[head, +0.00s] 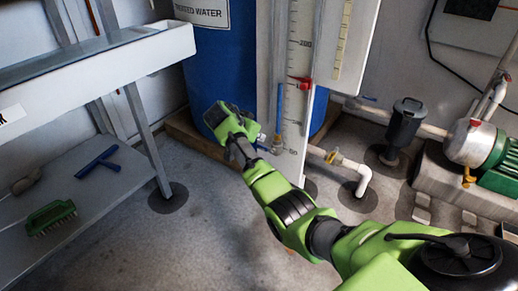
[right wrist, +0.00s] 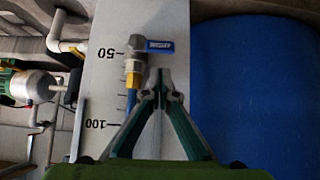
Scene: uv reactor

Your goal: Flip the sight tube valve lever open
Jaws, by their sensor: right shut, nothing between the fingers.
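The sight tube valve (right wrist: 134,62) is a small metal and brass fitting on the white graduated board (right wrist: 106,80) in the right wrist view. Its blue lever (right wrist: 160,46) sticks out to the right there, towards the blue tank. My right gripper (right wrist: 160,80) is shut and empty, its fingertips just below the lever in that view, with a small gap seeming to show. In the head view my right gripper (head: 256,141) is beside the foot of the board, left of the valve (head: 278,144). Whether it touches anything is unclear. My left gripper is out of view.
The blue treated water tank (head: 212,70) stands behind the gripper. A red marker (head: 300,82) is on the board. White pipe (head: 362,178) and a green pump (head: 480,145) are at the right. Open floor lies between.

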